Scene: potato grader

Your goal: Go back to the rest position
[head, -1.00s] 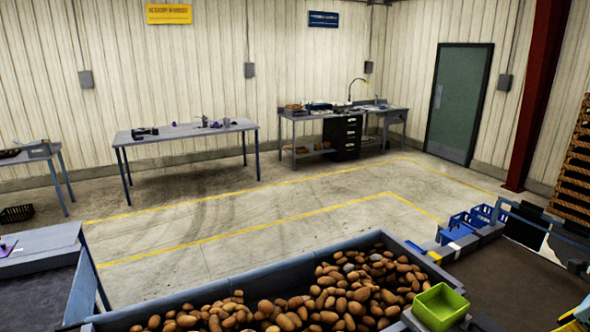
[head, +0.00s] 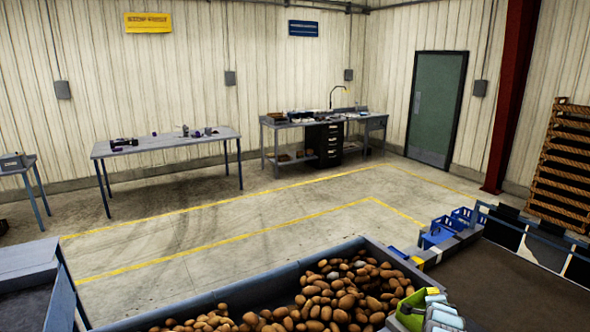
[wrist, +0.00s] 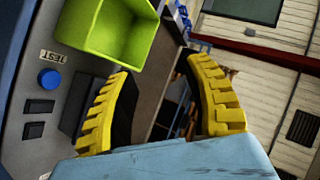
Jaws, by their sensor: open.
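My gripper (wrist: 158,78) shows in the wrist view with its two yellow ribbed fingers spread apart. Nothing is held between them. The left finger is near a grey control panel (wrist: 30,135) and below a green square tray (wrist: 112,32); I cannot tell whether it touches either. In the head view, pale parts of my arm (head: 440,318) are at the lower right, in front of the green tray (head: 408,300), hiding part of it.
A long bin (head: 225,294) of potatoes (head: 345,290) fills the front. The panel has a blue button (wrist: 50,79) and black switches. Blue crates (head: 440,232) stand at the right. Workbenches (head: 165,143) line the back wall, with clear floor (head: 250,222) before them.

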